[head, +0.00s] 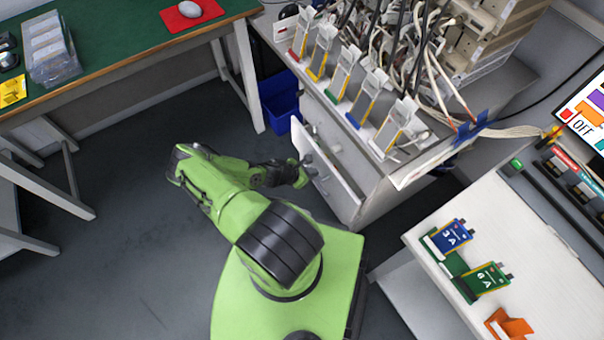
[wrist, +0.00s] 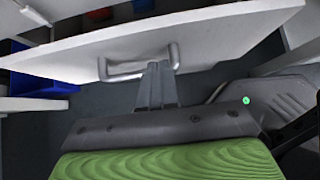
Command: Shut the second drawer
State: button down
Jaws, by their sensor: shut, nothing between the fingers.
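A white drawer (head: 340,178) stands pulled out from the grey cabinet (head: 345,120) in the head view. I cannot tell from its place alone which drawer in the stack it is. Its white front (wrist: 215,35) with a metal bar handle (wrist: 125,76) fills the upper part of the wrist view. My gripper (head: 304,172) is in front of this drawer front. In the wrist view my gripper (wrist: 159,68) has its two fingers together, empty, with the tips at the right part of the handle. Whether they touch the handle or front is hard to tell.
A blue bin (head: 280,100) is on the floor left of the cabinet. Several pouch-cell holders and cables crowd the cabinet top. A white bench (head: 520,235) with blue and green cells is at right, a green-topped table (head: 115,35) at upper left. Floor at left is clear.

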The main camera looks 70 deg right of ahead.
aim_at(330, 164)
jog(key=shift+s+d, duration=1.3)
jog(key=shift+d, duration=0.2)
jog(key=shift+s+d, duration=0.85)
jog(key=shift+d, duration=0.1)
